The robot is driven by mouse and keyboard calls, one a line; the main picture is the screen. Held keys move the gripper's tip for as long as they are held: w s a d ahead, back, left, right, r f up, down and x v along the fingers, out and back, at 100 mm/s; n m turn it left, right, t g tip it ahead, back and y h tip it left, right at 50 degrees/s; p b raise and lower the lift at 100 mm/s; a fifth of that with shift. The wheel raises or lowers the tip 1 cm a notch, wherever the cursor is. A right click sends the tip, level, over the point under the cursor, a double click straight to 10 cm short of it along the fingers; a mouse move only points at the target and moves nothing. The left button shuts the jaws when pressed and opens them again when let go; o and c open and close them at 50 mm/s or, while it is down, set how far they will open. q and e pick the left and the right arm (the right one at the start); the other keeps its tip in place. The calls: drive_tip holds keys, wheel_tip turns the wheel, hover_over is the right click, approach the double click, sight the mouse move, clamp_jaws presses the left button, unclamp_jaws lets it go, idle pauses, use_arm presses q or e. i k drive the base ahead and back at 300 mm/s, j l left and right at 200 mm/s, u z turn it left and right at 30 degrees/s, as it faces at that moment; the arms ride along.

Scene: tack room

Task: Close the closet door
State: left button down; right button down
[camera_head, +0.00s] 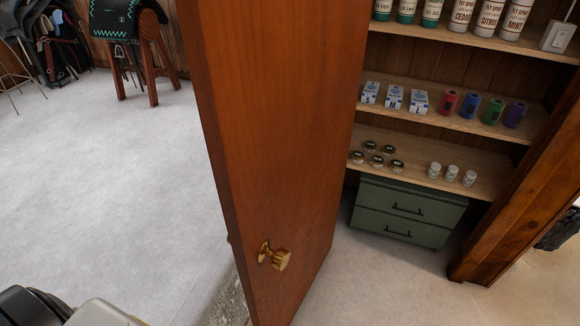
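The closet door (275,130) is a reddish-brown wooden panel standing open across the middle of the head view. The closet shelves (480,116) show to the right of the door. The wooden door frame (530,190) stands at the far right, well apart from the door's knob edge. Neither gripper is in view. Dark and grey parts of my own body show at the lower left corner, apart from the door.
The shelves hold spray bottles (490,17), small boxes (394,97), coloured rolls (469,105) and jars. A green drawer chest (407,211) sits on the closet floor. A saddle stand (145,55) is at the back left. The pale floor (110,180) left of the door is clear.

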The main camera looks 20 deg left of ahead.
sight(276, 83)
drive_tip(key=i+j+z, duration=0.1)
drive_tip(key=j+z, duration=0.35)
drive_tip(key=j, duration=0.85)
drive_tip(key=k+j+z, duration=0.1)
drive_tip(key=j+z, duration=0.3)
drive_tip(key=j, duration=0.9)
